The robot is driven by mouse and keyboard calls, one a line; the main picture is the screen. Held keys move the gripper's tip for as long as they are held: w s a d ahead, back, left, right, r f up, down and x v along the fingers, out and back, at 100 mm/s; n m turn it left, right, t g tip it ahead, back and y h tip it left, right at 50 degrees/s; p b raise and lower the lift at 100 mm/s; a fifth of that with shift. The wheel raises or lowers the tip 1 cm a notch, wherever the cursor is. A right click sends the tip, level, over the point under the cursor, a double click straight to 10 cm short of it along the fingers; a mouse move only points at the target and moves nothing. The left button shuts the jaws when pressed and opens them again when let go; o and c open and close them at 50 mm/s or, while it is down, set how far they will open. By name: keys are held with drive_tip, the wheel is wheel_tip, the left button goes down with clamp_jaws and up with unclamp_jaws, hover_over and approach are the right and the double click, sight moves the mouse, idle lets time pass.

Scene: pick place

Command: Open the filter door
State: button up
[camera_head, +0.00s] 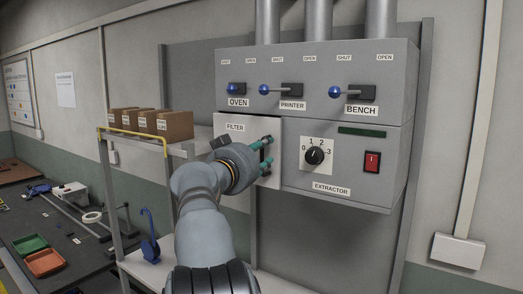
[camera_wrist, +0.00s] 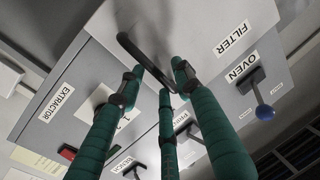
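The filter door (camera_head: 235,155) is a pale grey panel labelled FILTER on the left of the lower wall cabinet. It fills the top of the wrist view (camera_wrist: 190,25). Whether it is flush or slightly ajar is not clear. A dark bar handle (camera_wrist: 143,55) stands out from it, partly hidden by my fingers. My gripper (camera_head: 266,152) is at the door's right side. Its teal, dark-tipped fingers (camera_wrist: 152,82) are spread apart around the handle's near end. They look open, and I cannot tell whether any finger touches the handle.
The extractor panel (camera_head: 330,188), with a dial (camera_head: 315,156) and red switch (camera_head: 372,162), is right of the door. Levers with blue knobs (camera_head: 264,89) are above. Cardboard boxes (camera_head: 150,123) sit on a yellow-railed rack at left. A cluttered workbench (camera_head: 85,259) is lower left.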

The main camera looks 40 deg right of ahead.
drive_tip(key=shift+s, duration=0.1)
drive_tip(key=shift+c, duration=0.4)
drive_tip(key=c, duration=0.7)
clamp_jaws()
